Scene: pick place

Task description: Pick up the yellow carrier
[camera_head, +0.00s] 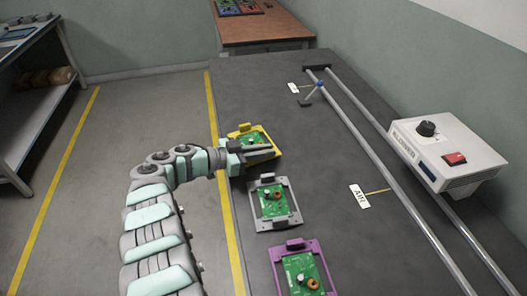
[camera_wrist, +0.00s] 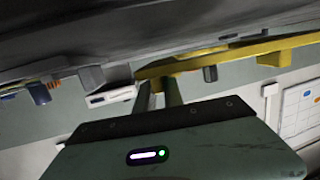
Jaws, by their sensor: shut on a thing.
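The yellow carrier (camera_head: 270,139) holds a green circuit board and is at the left edge of the dark table in the head view. My gripper (camera_head: 264,153) reaches over its near side from the left and partly hides it. In the wrist view the yellow carrier (camera_wrist: 232,56) shows as a yellow bar above my gripper. My gripper's fingers (camera_wrist: 159,88) are shut on this bar near its left end. I cannot tell whether the carrier is clear of the table top.
A grey carrier (camera_head: 285,219) and a purple carrier (camera_head: 279,251) with boards lie nearer on the table (camera_head: 330,190). Two long rails (camera_head: 400,205) and a white box with a red switch (camera_head: 450,155) are at the right. A brown table (camera_head: 262,31) stands behind.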

